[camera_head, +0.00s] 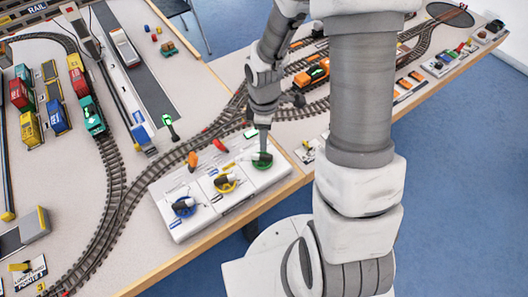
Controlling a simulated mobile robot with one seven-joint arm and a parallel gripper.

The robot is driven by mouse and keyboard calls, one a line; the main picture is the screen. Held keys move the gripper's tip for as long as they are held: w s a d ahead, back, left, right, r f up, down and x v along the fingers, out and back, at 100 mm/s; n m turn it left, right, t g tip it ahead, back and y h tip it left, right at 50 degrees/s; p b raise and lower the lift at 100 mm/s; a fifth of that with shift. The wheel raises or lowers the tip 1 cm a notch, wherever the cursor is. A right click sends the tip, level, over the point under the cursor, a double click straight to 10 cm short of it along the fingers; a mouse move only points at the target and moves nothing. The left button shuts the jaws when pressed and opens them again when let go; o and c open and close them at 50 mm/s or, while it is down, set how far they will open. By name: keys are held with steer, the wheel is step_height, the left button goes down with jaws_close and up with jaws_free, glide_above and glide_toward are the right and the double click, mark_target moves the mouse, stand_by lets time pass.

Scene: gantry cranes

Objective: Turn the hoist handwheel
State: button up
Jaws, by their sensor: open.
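A white control panel (168,185) sits near the table's front edge. It carries three small handwheels in a row: a blue one (184,207), a yellow one (226,184) and a green one (261,161). I cannot read which is labelled as the hoist. My gripper (264,152) points down at the green handwheel, with its fingertips at or just over it. The gripper is open; it hides part of the wheel, and I cannot tell whether it touches.
Orange (192,161) and red (219,146) pieces stand behind the wheels. Curved model track (118,185) runs left of and behind the panel. An orange train (312,73) stands behind my arm.

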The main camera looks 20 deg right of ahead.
mark_target(264, 155)
step_height(264, 155, down, 8)
steer(key=shift+r+b, duration=0.1)
steer(key=shift+b, duration=0.3)
jaws_close()
